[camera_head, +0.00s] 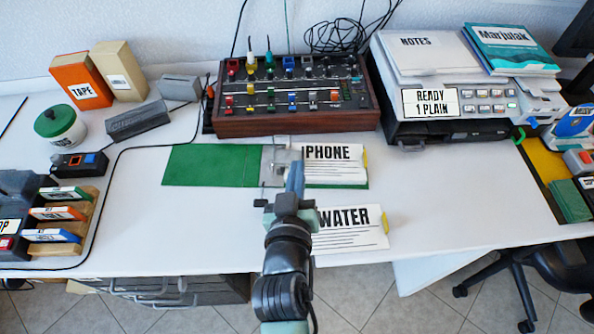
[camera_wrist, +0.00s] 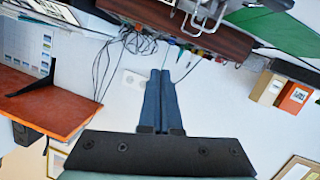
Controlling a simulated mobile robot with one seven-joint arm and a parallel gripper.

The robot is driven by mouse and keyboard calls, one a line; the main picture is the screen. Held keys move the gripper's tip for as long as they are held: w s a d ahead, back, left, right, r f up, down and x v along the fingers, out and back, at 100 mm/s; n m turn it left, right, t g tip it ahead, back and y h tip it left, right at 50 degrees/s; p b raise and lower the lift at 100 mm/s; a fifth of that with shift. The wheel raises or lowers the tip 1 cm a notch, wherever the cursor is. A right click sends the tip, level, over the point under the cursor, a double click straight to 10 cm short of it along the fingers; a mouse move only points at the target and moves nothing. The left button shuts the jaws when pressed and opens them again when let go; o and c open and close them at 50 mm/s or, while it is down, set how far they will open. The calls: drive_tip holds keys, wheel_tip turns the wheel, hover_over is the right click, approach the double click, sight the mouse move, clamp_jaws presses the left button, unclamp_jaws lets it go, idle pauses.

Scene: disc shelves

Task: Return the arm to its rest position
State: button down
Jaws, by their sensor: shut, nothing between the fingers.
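My arm reaches in from the bottom middle of the head view. My gripper (camera_head: 295,165) is over the desk, in front of the green clip folder (camera_head: 210,166) and the PHONE sheet (camera_head: 335,165). In the wrist view my gripper (camera_wrist: 165,72) shows its two blue fingers side by side, shut and empty, with the wall behind them. The wrist view is upside down. The WATER sheet (camera_head: 350,232) lies on the desk just right of my arm, its left part hidden by it.
A switch console (camera_head: 290,117) stands behind the folder. A printer (camera_head: 450,105) is at the back right. A disc rack (camera_head: 75,225) is at the left. The desk (camera_head: 190,225) is clear left of my arm. A chair (camera_head: 510,270) stands at the lower right.

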drive_tip(key=shift+s, duration=0.25)
idle(0.4)
drive_tip(key=w+r+m+t+p, duration=0.1)
drive_tip(key=w+r+t+p, duration=0.15)
drive_tip(key=r, duration=1.55)
drive_tip(key=w+r+m+t+p, duration=0.1)
drive_tip(key=w+r+t+p, duration=0.2)
drive_tip(key=r, duration=1.5)
drive_tip(key=s+a+r+t+y+p, duration=0.1)
drive_tip(key=s+r+t+p, duration=0.2)
drive_tip(key=r, duration=1.1)
drive_tip(key=s+a+r+t+y+p, duration=0.1)
drive_tip(key=s+r+t+p, duration=0.2)
drive_tip(key=s+r, duration=0.6)
wheel_tip(320, 180, up, 6)
drive_tip(key=shift+s+a+f+n+t, duration=0.15)
drive_tip(key=shift+s+a+n+t, duration=0.05)
drive_tip(key=shift+s+n+t, duration=0.15)
